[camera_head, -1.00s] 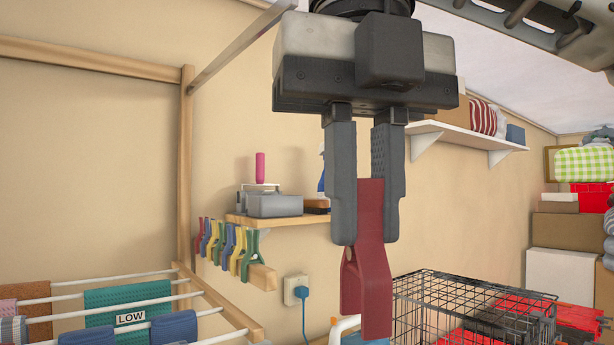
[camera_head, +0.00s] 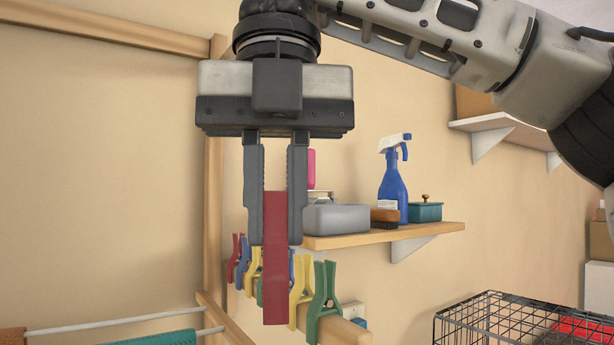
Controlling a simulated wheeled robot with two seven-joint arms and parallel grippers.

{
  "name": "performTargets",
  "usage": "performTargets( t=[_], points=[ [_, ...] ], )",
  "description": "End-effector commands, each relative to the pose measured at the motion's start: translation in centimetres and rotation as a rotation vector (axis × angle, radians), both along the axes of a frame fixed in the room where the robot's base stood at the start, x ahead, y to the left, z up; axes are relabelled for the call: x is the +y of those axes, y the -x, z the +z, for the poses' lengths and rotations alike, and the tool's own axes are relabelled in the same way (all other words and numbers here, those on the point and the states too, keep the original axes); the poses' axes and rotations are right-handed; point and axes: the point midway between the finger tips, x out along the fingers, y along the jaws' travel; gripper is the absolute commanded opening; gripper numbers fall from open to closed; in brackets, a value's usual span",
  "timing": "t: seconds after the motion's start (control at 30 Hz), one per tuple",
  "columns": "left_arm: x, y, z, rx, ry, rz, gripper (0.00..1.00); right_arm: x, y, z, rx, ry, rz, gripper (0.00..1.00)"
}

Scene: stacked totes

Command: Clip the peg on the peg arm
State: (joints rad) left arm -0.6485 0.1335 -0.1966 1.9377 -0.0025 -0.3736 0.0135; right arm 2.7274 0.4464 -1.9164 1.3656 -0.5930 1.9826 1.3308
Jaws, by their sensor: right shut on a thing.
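My right gripper (camera_head: 275,225) points down, shut on a dark red peg (camera_head: 275,285). The peg hangs upright from the fingers and shows as a narrow strip. Behind it is the wooden peg arm (camera_head: 342,330), a bar with a row of pegs clipped on it: red (camera_head: 234,258), blue (camera_head: 243,262), yellow (camera_head: 301,290) and green (camera_head: 323,303) among them. The held peg covers part of this row in the view; I cannot tell how far in front of the bar it is. My left gripper is out of view.
A wire crate (camera_head: 500,325) stands at lower right. A wooden drying rack post (camera_head: 214,180) rises at left.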

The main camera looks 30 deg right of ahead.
Motion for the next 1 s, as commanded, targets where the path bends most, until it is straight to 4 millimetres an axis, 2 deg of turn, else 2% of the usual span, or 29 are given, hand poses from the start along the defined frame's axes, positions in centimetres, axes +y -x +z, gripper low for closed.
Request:
performTargets(
  t=[0.1, 0.2, 0.3, 0.43, 0.6, 1.0],
  points=[
    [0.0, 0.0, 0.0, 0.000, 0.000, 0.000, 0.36, -3.5, -2.2, 0.6, -0.008, -0.002, -0.356, 0.00],
    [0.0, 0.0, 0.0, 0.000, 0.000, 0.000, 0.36, -6.1, -3.5, 1.0, -0.009, -0.002, -0.603, 0.00],
    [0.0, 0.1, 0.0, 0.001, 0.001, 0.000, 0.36, -8.1, -4.2, 1.6, -0.010, 0.001, -0.801, 0.00],
    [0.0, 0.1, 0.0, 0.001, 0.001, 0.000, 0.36, -9.7, -4.7, 2.3, -0.009, 0.003, -0.999, 0.00],
    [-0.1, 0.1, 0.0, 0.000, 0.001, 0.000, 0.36, -9.9, -4.9, 2.8, -0.006, 0.004, -1.108, 0.00],
    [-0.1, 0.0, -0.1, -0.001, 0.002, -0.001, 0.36, -9.9, -4.9, 2.6, -0.005, 0.005, -1.109, 0.00]
  ],
)
